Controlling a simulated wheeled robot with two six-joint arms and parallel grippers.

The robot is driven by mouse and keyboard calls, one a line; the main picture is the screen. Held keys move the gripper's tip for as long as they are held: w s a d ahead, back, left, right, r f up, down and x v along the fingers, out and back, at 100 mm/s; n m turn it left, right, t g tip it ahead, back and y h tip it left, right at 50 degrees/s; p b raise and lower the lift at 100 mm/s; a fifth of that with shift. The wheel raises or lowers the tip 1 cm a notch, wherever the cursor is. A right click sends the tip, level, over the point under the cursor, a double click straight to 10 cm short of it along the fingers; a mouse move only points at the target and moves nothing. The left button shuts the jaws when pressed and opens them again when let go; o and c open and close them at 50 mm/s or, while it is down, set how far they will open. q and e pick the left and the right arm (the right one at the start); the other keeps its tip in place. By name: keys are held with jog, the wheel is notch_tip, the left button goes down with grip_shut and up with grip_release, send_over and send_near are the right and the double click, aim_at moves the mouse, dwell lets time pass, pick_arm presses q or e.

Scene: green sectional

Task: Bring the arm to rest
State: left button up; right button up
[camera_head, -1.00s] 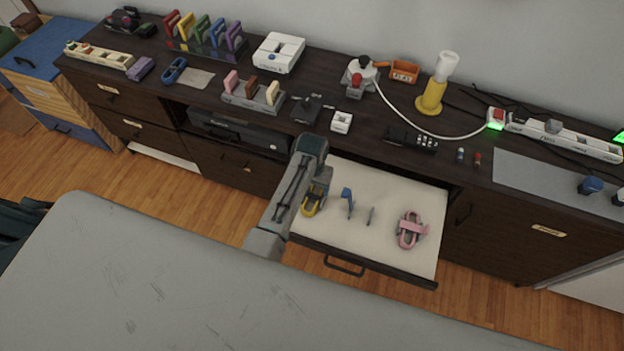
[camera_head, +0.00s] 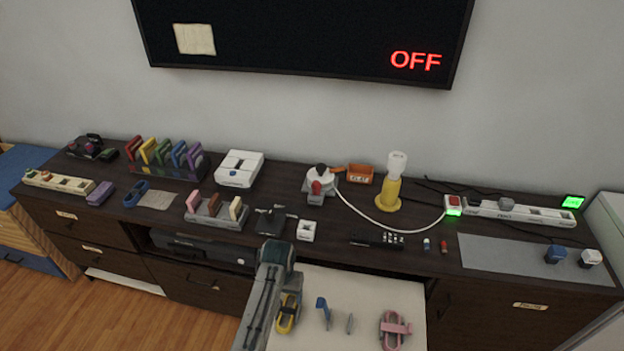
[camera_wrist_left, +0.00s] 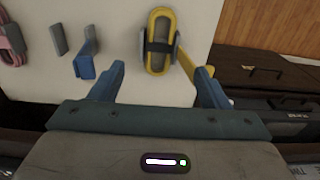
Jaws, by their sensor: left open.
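My left arm reaches in from the bottom of the head view, over the left side of an open drawer (camera_head: 385,286). My left gripper (camera_wrist_left: 157,76) is open and empty in the left wrist view. A yellow oval item (camera_wrist_left: 158,25) with a dark strap lies beyond and between its fingertips. This item also shows beside my arm in the head view (camera_head: 287,318), partly covered. The gripper's fingertips are largely hidden by the arm in the head view. My right gripper is in neither view.
The drawer also holds a blue piece (camera_head: 323,308), a small grey piece (camera_head: 350,323) and a pink item (camera_head: 394,329). The dark cabinet top bears a yellow lamp-like item (camera_head: 390,193), a power strip (camera_head: 520,213) and a remote (camera_head: 377,240). A wall screen (camera_head: 300,35) reads OFF.

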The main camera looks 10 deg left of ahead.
pick_arm(q)
jog(key=s+a+r+t, duration=0.25)
jog(key=s+a, duration=0.55)
jog(key=s, duration=0.5)
jog(key=s+a+r+t, duration=0.1)
jog(key=s+a+r, duration=0.2)
jog(key=s+r, duration=0.95)
notch_tip(320, 180, down, 31)
jog(key=s+a+g+y+b, duration=0.1)
jog(key=a, duration=0.1)
jog(key=s+a+f+g+b, duration=0.1)
jog(key=s+f, duration=1.8)
jog(key=f, duration=0.3)
jog(key=shift+s+a+f+b, duration=0.2)
jog(key=shift+s+a+b, duration=0.05)
jog(key=shift+b, duration=0.05)
